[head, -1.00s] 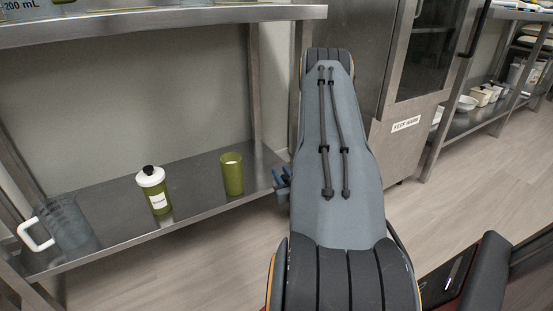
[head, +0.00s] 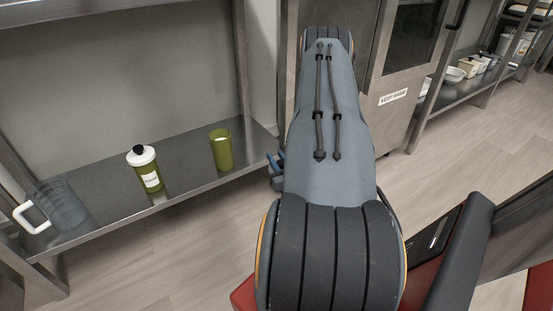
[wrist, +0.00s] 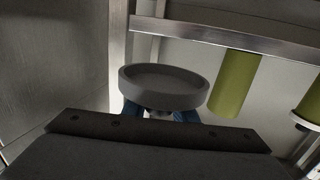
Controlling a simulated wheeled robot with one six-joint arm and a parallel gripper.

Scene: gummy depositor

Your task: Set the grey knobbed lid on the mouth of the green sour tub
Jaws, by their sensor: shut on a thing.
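The grey lid (wrist: 165,85) shows in the wrist view as a shallow round disc with a raised rim. My gripper (wrist: 160,112) is shut beneath it, its blue fingers at the knob, which is mostly hidden. In the head view only part of my blue gripper (head: 276,165) shows beside my arm, and the lid is hidden. An open green tub (head: 221,152) stands upright on the metal shelf, left of my gripper and apart from it. A green tub (wrist: 236,82) also shows in the wrist view, right of the lid and apart from it.
A green bottle (head: 150,177) with a white cap and black knob stands left of the open tub. A clear jug (head: 58,208) with a white handle stands farther left on the shelf (head: 105,218). An upper shelf (head: 130,16) hangs above. A steel cabinet (head: 392,118) stands behind my arm.

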